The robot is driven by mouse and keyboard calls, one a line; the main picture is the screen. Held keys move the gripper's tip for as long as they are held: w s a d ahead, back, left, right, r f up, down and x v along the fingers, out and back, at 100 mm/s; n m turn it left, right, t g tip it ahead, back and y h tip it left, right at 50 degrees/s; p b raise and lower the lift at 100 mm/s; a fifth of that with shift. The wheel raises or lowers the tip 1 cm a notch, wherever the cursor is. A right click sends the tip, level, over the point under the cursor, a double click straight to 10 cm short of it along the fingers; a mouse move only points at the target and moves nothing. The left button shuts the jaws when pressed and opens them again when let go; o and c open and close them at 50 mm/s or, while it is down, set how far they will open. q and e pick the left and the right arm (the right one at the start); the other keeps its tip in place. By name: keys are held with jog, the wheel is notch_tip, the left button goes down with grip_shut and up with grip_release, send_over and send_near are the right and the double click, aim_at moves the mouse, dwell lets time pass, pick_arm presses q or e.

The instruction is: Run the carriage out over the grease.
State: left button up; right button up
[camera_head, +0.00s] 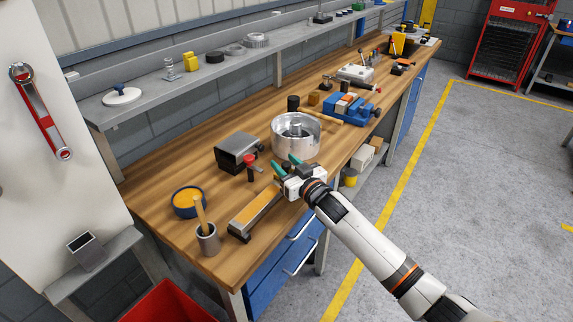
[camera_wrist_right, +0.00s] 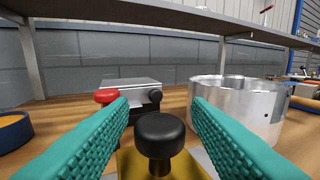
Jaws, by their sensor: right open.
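A long narrow slide rail (camera_head: 255,210) with a yellow-orange strip along its top lies near the front edge of the bench. My right gripper (camera_head: 284,170) is over its far end. In the wrist view a round black knob (camera_wrist_right: 160,138) stands on a yellow plate (camera_wrist_right: 190,168), which looks like the carriage. My right gripper (camera_wrist_right: 160,125) is open, with a green finger on each side of the knob and gaps between. In the head view the gripper hides the knob and plate. A blue tin of orange grease (camera_head: 187,203) stands left of the rail. My left gripper is not in view.
A red-topped piece (camera_head: 250,163) and a grey box (camera_head: 236,151) stand behind the rail. A large metal drum (camera_head: 296,137) is close beyond my right gripper. A metal cup with a wooden handle (camera_head: 207,240) stands near the rail's near end. A shelf (camera_head: 150,90) runs above the bench.

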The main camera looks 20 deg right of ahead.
grip_shut()
jog(key=s+a+p, duration=0.1)
jog(key=s+a, duration=0.1)
jog(key=a, duration=0.1)
jog(key=s+a+p, duration=0.1)
jog(key=s+a, duration=0.2)
jog(key=s+a+p, duration=0.1)
jog(key=s+a, duration=0.1)
jog(key=a, duration=0.2)
jog(key=shift+s, duration=0.4)
grip_release()
jog(key=b+v, duration=0.1)
jog(key=v, duration=1.1)
jog(key=shift+b, duration=0.35)
